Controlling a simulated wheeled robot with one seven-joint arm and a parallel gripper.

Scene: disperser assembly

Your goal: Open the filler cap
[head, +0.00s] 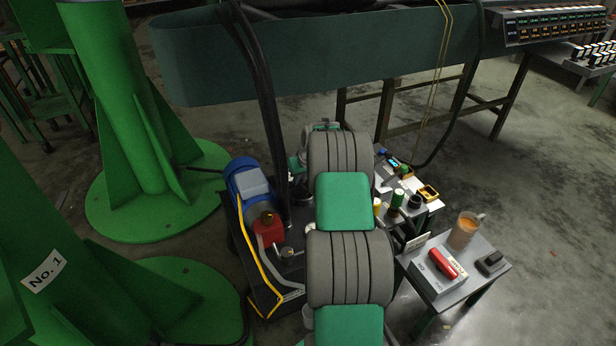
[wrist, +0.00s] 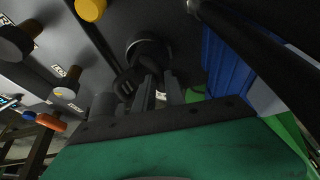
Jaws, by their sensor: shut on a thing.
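In the wrist view my gripper's two grey fingers (wrist: 160,92) point away from the camera, close together. They reach toward a dark round fitting (wrist: 148,52) on a dark surface. A dark part lies at the fingertips, which I take to be the filler cap; its outline is lost in shadow, and I cannot tell whether it is seated or lifted. In the head view my grey and green arm covers the middle, and the fingers and cap are hidden behind it.
A blue motor (head: 246,184) stands left of my arm, with a red block (head: 268,232) and yellow hose below it. A thick black hose (head: 262,95) hangs close to my arm. A small table with a mug (head: 465,230) stands at right.

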